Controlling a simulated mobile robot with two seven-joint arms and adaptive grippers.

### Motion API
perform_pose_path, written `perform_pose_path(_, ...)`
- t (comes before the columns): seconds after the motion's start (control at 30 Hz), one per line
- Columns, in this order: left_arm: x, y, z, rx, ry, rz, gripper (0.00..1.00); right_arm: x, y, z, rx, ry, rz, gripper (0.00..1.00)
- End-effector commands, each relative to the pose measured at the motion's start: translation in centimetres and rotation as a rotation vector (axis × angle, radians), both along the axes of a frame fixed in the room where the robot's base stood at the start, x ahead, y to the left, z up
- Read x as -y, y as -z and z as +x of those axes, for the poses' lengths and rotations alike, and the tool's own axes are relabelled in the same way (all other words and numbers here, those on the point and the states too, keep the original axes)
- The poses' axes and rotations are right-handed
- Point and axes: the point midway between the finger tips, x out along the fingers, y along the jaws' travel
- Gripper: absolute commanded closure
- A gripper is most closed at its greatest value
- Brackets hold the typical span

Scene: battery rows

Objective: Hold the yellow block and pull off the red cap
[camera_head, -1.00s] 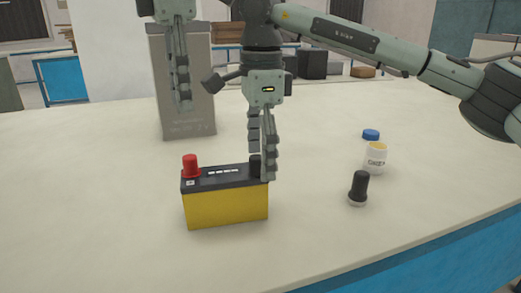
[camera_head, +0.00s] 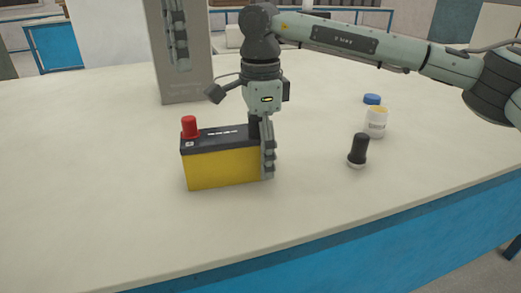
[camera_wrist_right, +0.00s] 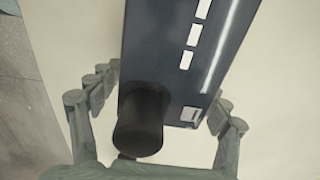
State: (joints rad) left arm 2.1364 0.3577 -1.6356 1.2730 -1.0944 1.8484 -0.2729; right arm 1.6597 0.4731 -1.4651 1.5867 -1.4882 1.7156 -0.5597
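The yellow block (camera_head: 222,169) is a battery with a dark top, standing upright on the table. The red cap (camera_head: 189,127) sits on its top left end. A black cap (camera_wrist_right: 140,122) sits on its right end. My right gripper (camera_head: 267,172) is lowered over that right end. In the right wrist view its fingers (camera_wrist_right: 168,95) stand on either side of the block, close to its sides, and look open; contact is not clear. My left gripper (camera_head: 182,65) hangs at the upper left, above and behind the block, away from the red cap; its opening cannot be judged.
A grey box (camera_head: 188,88) stands behind the block. To the right are a loose black cap (camera_head: 359,148) with a pale base, a white jar (camera_head: 376,122) and a blue lid (camera_head: 372,99). The table (camera_head: 90,140) is clear left and in front of the block.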

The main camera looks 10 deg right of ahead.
Motion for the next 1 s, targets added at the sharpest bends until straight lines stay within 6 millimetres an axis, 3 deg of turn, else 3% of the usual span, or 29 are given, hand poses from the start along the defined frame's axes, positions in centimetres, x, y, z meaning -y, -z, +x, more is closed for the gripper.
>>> perform_pose_path(0.07,0.0,0.0,0.0,0.0,0.0,0.0,0.66,0.0,-0.03,0.01,0.0,0.0,0.0,0.37)
perform_pose_path(0.57,0.0,0.0,0.0,0.0,0.0,0.0,0.66,-0.01,-0.06,0.0,0.0,0.0,0.0,0.99)
perform_pose_path(1.0,0.0,0.0,0.0,0.0,0.0,0.0,0.66,-0.01,-0.06,0.0,0.0,0.0,0.0,1.0)
